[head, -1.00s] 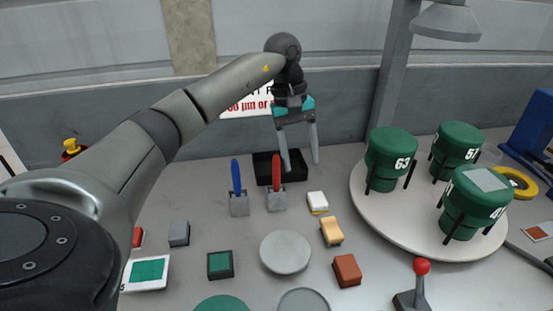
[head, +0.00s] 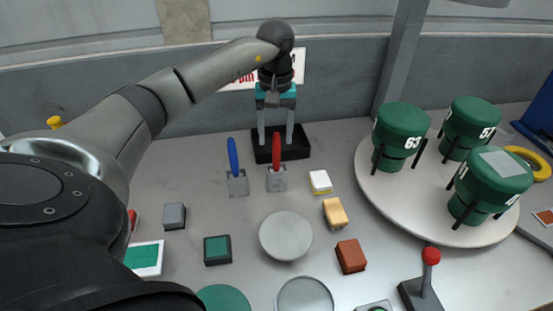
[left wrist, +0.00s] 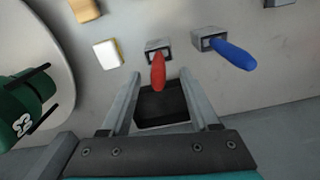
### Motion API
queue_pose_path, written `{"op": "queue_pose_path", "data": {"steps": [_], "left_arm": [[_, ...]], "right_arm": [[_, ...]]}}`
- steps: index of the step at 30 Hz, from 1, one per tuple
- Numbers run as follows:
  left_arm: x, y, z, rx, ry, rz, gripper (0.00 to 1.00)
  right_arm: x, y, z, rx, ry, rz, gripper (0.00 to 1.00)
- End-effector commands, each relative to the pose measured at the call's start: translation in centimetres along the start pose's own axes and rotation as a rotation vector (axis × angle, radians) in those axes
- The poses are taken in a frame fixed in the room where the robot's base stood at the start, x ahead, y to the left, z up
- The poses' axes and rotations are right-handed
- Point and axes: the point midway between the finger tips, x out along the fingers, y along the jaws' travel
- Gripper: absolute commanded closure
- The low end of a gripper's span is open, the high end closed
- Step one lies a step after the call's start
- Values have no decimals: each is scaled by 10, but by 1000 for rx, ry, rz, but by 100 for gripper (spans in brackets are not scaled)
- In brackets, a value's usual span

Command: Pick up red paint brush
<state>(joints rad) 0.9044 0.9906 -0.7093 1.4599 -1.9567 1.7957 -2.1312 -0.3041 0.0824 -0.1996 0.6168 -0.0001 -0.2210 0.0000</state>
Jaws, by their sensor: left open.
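The red paint brush (head: 276,148) stands upright with its red handle up in a small grey holder (head: 277,181). It also shows in the left wrist view (left wrist: 158,71), just beyond and between my fingertips. A blue-handled brush (head: 233,155) stands in a like holder to its left, and shows at right in the left wrist view (left wrist: 234,54). My left gripper (head: 275,142) points down over the black tray behind the red brush. It is open and empty, with a finger on either side of the red handle's line. My right gripper is not in view.
A black tray (head: 295,152) lies behind the holders. A white block (head: 320,181), an orange block (head: 335,212) and a round grey disc (head: 286,236) lie in front. A white turntable (head: 375,205) with green canisters (head: 402,130) stands at right.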

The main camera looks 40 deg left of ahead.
Motion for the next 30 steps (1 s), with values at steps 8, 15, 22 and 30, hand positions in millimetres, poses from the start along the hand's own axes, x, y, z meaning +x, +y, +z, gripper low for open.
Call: {"op": "queue_pose_path", "data": {"steps": [8, 15, 22, 30], "left_arm": [[39, 2, -2, 0, -4, -1, 38], [52, 3, -3, 0, 0, 1, 38], [51, 3, -3, 0, 0, 0, 47], [51, 3, -3, 0, 0, 0, 77]], "right_arm": [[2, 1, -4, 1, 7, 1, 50], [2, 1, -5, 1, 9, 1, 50], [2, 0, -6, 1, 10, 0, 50], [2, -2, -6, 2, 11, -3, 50]]}}
